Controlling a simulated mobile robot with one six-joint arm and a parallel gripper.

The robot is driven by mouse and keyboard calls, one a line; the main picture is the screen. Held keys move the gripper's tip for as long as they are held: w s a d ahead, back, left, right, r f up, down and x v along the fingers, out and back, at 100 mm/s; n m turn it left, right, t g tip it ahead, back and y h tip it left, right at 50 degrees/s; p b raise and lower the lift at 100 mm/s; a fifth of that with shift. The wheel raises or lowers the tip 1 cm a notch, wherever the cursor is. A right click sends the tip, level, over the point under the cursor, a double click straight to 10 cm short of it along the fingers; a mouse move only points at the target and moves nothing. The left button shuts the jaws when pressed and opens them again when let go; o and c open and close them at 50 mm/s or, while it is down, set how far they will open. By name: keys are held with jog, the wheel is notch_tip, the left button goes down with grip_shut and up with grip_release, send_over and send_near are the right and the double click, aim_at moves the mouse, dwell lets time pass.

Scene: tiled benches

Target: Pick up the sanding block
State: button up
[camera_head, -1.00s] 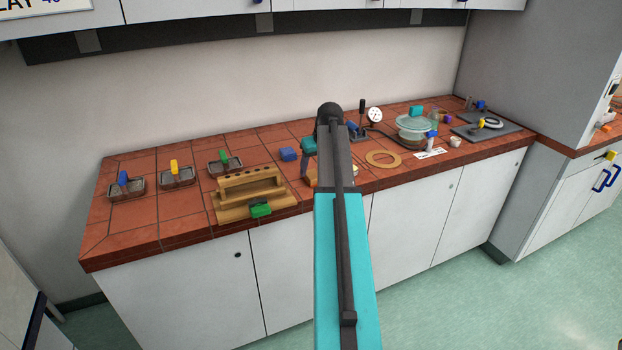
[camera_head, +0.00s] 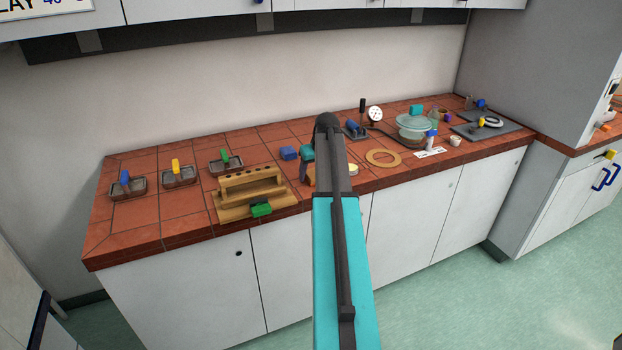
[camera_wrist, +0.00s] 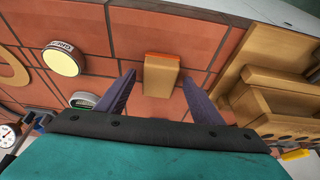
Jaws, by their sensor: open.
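The sanding block (camera_wrist: 161,76), a tan block with an orange-red edge, lies on the red tiles in the wrist view. My gripper (camera_wrist: 159,80) is open, with one dark finger on each side of the block in the picture. Bare tile shows between each fingertip and the block, and I cannot tell how far above it the fingers are.
A wooden rack with holes (camera_head: 252,190) stands left of the block, and also shows at right in the wrist view (camera_wrist: 270,92). A round white-topped tin (camera_wrist: 64,58) lies on the block's other side. A wooden ring (camera_head: 383,158) lies farther right. The bench's front edge is close.

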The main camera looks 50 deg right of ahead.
aim_at(312, 172)
jog(key=c, duration=1.2)
jog(key=shift+o, duration=0.2)
jog(key=shift+r, duration=0.1)
jog(key=shift+r+b, duration=0.6)
jog(key=shift+r, duration=0.85)
jog(key=shift+s+a+r, duration=0.1)
jog(key=shift+s+r, duration=0.1)
jog(key=s+a+r+b, duration=0.1)
jog(key=s+a+b, duration=0.2)
jog(key=s+a, duration=0.5)
jog(key=s, duration=0.5)
jog(key=shift+a+r, duration=0.15)
jog(key=shift+r, duration=0.1)
